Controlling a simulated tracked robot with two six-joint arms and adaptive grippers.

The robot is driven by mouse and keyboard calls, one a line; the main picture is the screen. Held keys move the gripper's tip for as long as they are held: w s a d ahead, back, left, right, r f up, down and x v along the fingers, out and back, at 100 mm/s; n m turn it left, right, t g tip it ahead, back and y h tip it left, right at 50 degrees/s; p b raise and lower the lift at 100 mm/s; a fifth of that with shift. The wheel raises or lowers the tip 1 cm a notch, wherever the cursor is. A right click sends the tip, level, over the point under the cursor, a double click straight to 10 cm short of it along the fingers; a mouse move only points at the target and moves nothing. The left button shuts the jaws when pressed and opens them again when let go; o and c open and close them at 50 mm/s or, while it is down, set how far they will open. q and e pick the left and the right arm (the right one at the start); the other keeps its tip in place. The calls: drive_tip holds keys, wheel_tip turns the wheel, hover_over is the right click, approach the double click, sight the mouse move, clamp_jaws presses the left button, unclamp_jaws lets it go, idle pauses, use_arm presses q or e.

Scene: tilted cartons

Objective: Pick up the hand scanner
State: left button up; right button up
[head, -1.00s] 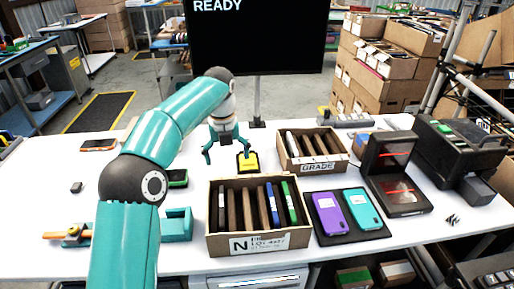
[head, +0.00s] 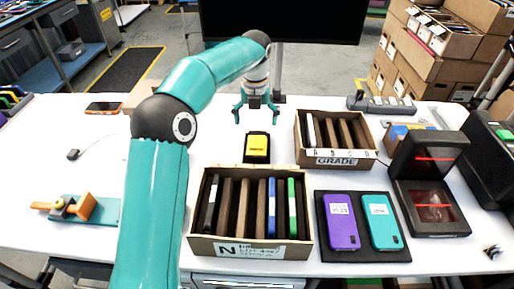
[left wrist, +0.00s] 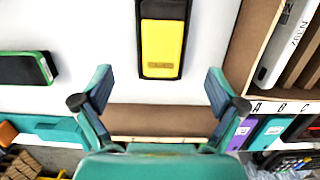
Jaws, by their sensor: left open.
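A black device with a yellow face (head: 257,147), which looks like the hand scanner, lies on the white table behind the N carton. My left gripper (head: 256,116) is open and empty, its fingers pointing down, just beyond the device in the head view. In the left wrist view the yellow and black device (left wrist: 162,45) is centred ahead of my spread left fingers (left wrist: 159,76), apart from them. Its top end is cut off there. My right gripper is in neither view.
The N carton (head: 249,248) with upright slabs stands in front, the GRADE carton (head: 337,160) to the right. A black tray (head: 365,251) holds a purple and a teal phone. A green-edged phone (left wrist: 25,68) lies left in the wrist view. Table left of the device is partly hidden by my arm.

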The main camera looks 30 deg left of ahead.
sight(257, 143)
use_arm(q)
wheel_tip(257, 143, down, 3)
drive_tip(key=shift+a+r, duration=0.1)
drive_tip(key=shift+d+f, duration=0.2)
drive_tip(key=shift+f, duration=2.8)
drive_tip(key=c, duration=1.1)
drive_tip(key=shift+r, duration=0.1)
